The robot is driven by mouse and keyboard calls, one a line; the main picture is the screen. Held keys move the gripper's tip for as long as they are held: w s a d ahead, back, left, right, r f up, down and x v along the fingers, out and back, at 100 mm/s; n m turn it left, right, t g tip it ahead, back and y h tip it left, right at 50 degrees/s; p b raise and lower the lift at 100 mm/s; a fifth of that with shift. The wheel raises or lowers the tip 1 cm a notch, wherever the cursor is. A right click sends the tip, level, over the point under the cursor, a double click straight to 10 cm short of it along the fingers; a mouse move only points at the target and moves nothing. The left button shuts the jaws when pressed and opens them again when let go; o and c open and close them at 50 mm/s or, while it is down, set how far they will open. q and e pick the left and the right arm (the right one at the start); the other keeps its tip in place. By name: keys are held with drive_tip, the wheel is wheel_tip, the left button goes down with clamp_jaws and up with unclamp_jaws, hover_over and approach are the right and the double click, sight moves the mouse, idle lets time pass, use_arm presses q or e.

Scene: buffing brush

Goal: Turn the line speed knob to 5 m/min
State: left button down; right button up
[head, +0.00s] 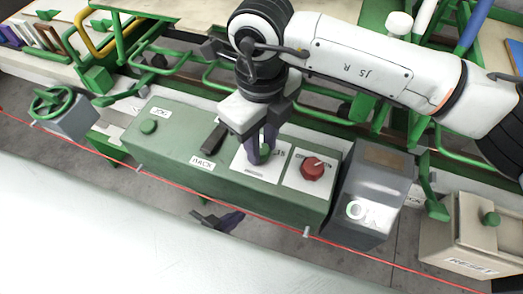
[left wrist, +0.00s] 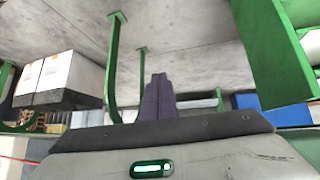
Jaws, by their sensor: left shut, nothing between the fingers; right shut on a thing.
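The green control panel (head: 185,165) lies across the middle of the head view. A small green knob (head: 267,151) sits on a white dial plate (head: 245,168) on it. My right gripper (head: 262,156) comes down from above and is shut on this knob. The gripper hides much of the knob and the dial marks, so the pointer and setting cannot be read. My left gripper (head: 222,221) is below the panel's front edge, shut and empty. Its closed fingers also show in the left wrist view (left wrist: 158,97).
Right of the dial is a red knob (head: 313,168) on another white plate. A black switch (head: 213,138) and a green button (head: 148,126) are to the left. A grey box marked OK (head: 370,190) and a RESET box (head: 470,240) stand right. A red line runs along the front.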

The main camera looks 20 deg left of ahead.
drive_tip(key=shift+f+n+b, duration=0.2)
drive_tip(key=shift+n+b, duration=0.6)
drive_tip(key=shift+n, duration=0.1)
drive_tip(key=shift+n+b, duration=0.35)
drive_tip(key=shift+n, duration=0.05)
drive_tip(key=shift+r+n+b, duration=0.1)
drive_tip(key=shift+n+b, duration=0.6)
drive_tip(key=shift+n, duration=0.3)
drive_tip(key=shift+r+n+b, duration=0.1)
drive_tip(key=shift+n+b, duration=0.25)
drive_tip(key=shift+n, duration=0.25)
drive_tip(key=o, duration=1.1)
drive_tip(key=shift+c, duration=0.2)
wheel_tip(320, 180, up, 10)
drive_tip(key=shift+r+p, duration=0.2)
drive_tip(key=shift+p, duration=0.15)
